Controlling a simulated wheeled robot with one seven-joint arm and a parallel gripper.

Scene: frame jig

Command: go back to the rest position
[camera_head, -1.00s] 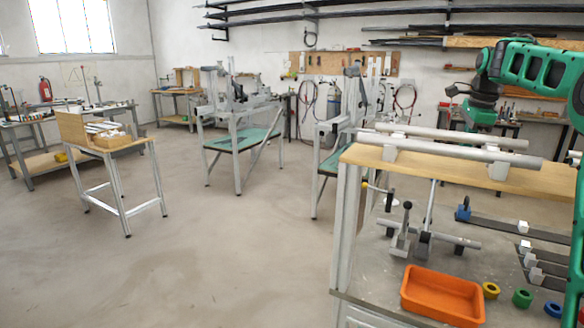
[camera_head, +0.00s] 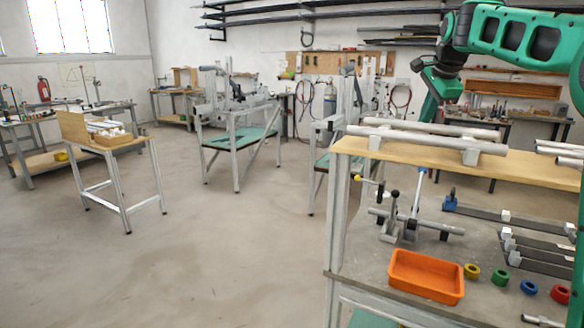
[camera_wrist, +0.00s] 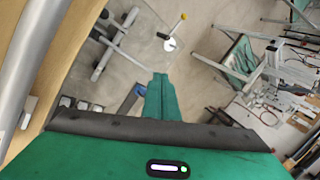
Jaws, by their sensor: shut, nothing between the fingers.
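My gripper is shut and empty in the wrist view (camera_wrist: 161,82), its green fingers pressed together beyond the dark-edged green hand. In the head view, my green arm reaches in from the upper right and its hand (camera_head: 441,86) hangs at the back of the near bench, behind the tubes on the wooden shelf. The fingertips are hard to make out there. The hand looks clear of the shelf, though the gap cannot be judged exactly.
The wooden shelf (camera_head: 540,172) carries grey tubes (camera_head: 425,140). Below are a lever clamp (camera_head: 391,215), an orange tray (camera_head: 426,276), colored rings (camera_head: 500,277) and flat bars (camera_head: 525,225). In the wrist view, a tube (camera_wrist: 30,65) runs close on the left. Open floor (camera_head: 230,240) lies left.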

